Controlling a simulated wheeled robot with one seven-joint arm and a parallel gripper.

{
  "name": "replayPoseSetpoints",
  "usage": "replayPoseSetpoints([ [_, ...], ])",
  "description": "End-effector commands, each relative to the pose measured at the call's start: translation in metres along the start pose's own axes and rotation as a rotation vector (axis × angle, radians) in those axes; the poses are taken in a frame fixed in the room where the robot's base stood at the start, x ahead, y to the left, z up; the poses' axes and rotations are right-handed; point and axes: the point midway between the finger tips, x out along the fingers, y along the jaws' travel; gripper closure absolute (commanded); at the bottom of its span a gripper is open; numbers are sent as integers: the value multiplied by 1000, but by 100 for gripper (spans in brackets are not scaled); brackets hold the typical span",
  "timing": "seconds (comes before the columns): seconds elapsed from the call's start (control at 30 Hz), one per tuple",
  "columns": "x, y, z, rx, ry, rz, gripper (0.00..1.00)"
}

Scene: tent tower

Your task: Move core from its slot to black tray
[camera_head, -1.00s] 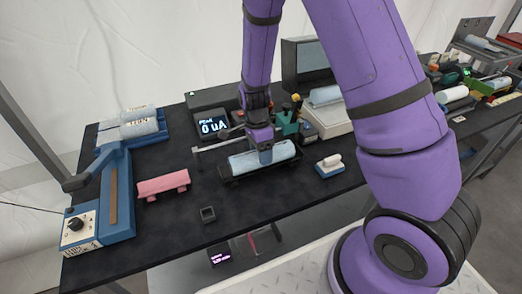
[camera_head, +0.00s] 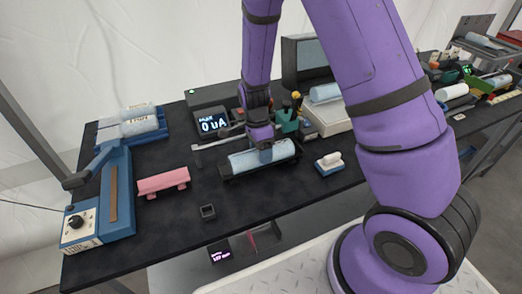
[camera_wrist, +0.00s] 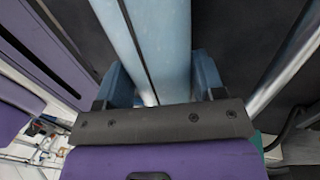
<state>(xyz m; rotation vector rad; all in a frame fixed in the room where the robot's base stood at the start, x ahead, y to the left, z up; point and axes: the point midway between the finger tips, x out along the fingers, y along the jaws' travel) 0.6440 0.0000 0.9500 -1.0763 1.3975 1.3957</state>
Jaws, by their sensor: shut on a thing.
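The core, a light blue cylinder (camera_head: 246,163), lies lengthwise at the black tray (camera_head: 228,178) near the middle of the table in the head view. From this angle I cannot tell whether it rests fully on the tray. My gripper (camera_head: 266,154) points down over the core and is shut on it near its middle. In the wrist view, the core (camera_wrist: 163,35) runs between the two blue fingers of my gripper (camera_wrist: 163,82). The fingertips' lower ends are hidden.
A white-topped blue-based block (camera_head: 329,164) is close at right. A meter (camera_head: 213,123) and a teal tool holder (camera_head: 288,122) stand behind. A blue rack with cylinders (camera_head: 130,122) is at far left.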

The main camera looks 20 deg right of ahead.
Motion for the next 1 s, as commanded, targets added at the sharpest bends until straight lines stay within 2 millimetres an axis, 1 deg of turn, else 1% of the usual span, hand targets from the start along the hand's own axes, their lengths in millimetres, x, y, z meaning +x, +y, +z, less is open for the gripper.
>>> replayPoseSetpoints([
  [0.2,2,-1,0,0,0,0,85],
  [0.23,2,-1,0,0,0,-1,31],
  [0.33,2,-1,0,0,0,-1,8],
  [0.6,2,0,0,0,0,0,8],
  [0.7,-3,-1,0,0,0,-1,8],
  [0.77,-10,-1,0,0,0,-2,8],
  [0.87,-25,-1,0,-1,-1,-4,8],
  [1.0,-53,-1,1,-1,-1,-6,8],
])
